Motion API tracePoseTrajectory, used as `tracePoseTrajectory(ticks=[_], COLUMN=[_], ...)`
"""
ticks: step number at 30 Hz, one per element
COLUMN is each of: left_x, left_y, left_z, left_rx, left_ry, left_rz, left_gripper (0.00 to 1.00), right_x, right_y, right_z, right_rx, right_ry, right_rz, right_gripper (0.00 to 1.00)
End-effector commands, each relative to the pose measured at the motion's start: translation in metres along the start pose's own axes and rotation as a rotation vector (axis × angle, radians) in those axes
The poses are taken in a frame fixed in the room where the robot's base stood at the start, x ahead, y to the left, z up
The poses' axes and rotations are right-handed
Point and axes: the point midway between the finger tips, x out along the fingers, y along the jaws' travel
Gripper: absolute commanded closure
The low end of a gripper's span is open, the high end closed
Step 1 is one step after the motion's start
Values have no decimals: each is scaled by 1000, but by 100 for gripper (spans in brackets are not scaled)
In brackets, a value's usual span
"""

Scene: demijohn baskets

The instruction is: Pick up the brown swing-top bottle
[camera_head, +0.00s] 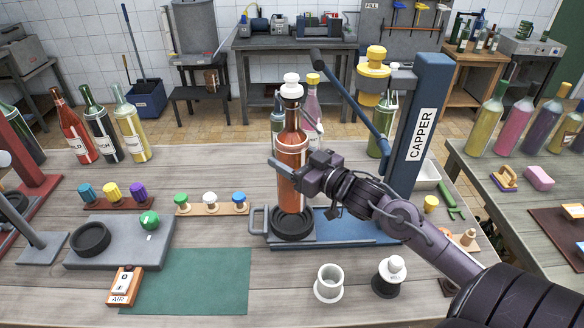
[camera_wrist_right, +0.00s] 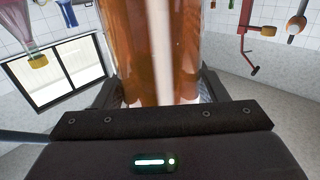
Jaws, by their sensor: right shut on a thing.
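The brown swing-top bottle (camera_head: 291,145) is upright with a white stopper (camera_head: 291,86) on top. Its base is at the black ring (camera_head: 293,222) on the blue capper base (camera_head: 345,228); I cannot tell whether it rests in the ring or hangs just above it. My right gripper (camera_head: 290,172) comes in from the right and is shut on the bottle's body. In the right wrist view the brown glass (camera_wrist_right: 160,50) fills the space between the fingers; the bottle's ends are out of that view. My left gripper is not in view.
The blue capper column (camera_head: 425,120) stands close behind my right arm, with a yellow-topped head (camera_head: 374,62) and a lever. A white cup (camera_head: 329,283) and black-and-white piece (camera_head: 389,277) stand in front. Several bottles stand left and right.

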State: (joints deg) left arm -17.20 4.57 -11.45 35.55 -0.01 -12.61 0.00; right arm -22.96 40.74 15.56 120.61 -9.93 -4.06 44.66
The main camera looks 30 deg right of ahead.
Motion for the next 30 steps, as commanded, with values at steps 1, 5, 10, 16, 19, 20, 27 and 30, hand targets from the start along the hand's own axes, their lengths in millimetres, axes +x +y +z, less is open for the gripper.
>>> tracePoseTrajectory(ticks=[1,5,10,16,19,20,27,30], left_x=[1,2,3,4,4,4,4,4], left_y=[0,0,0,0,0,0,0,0], left_z=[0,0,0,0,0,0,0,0], left_rx=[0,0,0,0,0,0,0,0], left_ry=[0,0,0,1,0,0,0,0], left_rz=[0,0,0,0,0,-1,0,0], left_gripper=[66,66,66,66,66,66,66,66], right_x=[0,0,0,0,0,0,0,-1], right_y=[1,0,0,0,0,0,0,0], right_z=[-12,-27,-47,-69,-79,-82,-104,-112], right_rx=[-5,-6,-6,-5,-5,-6,-5,-5], right_ry=[16,15,16,16,16,15,15,15], right_rz=[0,1,0,0,1,1,0,2], right_gripper=[100,100,100,100,100,100,100,100])
